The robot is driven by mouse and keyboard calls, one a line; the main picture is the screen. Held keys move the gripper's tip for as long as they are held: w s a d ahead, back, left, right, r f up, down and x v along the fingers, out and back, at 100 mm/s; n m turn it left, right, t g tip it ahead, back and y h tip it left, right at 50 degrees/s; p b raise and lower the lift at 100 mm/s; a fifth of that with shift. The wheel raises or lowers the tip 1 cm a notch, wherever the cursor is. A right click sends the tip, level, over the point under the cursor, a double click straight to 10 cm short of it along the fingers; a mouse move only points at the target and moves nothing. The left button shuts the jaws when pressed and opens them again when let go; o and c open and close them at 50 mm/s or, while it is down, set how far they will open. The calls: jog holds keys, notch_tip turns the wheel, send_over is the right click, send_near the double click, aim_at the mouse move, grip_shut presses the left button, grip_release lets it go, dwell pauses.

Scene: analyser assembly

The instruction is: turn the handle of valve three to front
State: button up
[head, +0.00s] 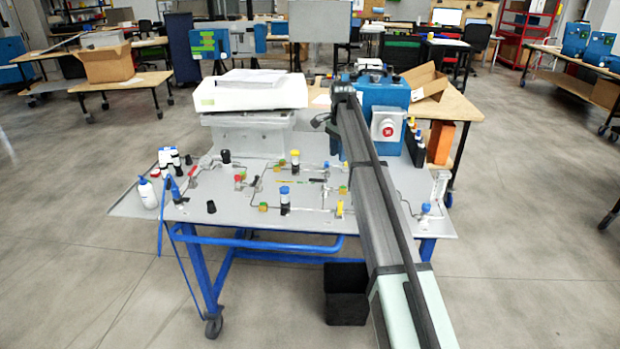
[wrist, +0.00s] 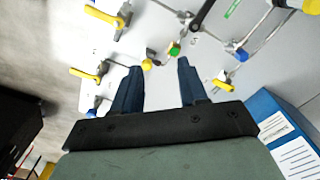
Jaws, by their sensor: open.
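The grey analyser panel (head: 235,205) carries thin metal tubing, small fittings and several valves. In the wrist view, yellow valve handles show at the upper left (wrist: 101,14), at the left (wrist: 84,75) and right of my gripper (wrist: 222,85). I cannot read any labels, so I cannot tell which one is valve three. My gripper (wrist: 158,62) is open and empty, its two dark blue fingers apart over the panel. A green fitting (wrist: 174,48) and a yellow round part (wrist: 147,64) show near the fingertips. In the head view my arm hides part of the panel.
A white box-shaped instrument (head: 250,92) stands at the back left of the table. A blue case (head: 385,110) with a red-marked dial stands at the back right. White bottles (head: 147,193) stand at the left edge. A black bin (head: 346,293) is on the floor in front.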

send_over(314, 179)
jog(key=s, duration=0.2)
jog(key=w+m, duration=0.2)
jog(key=m, duration=0.6)
notch_tip(314, 179, down, 13)
jog(key=shift+r, duration=0.1)
grip_shut()
dwell(0.5)
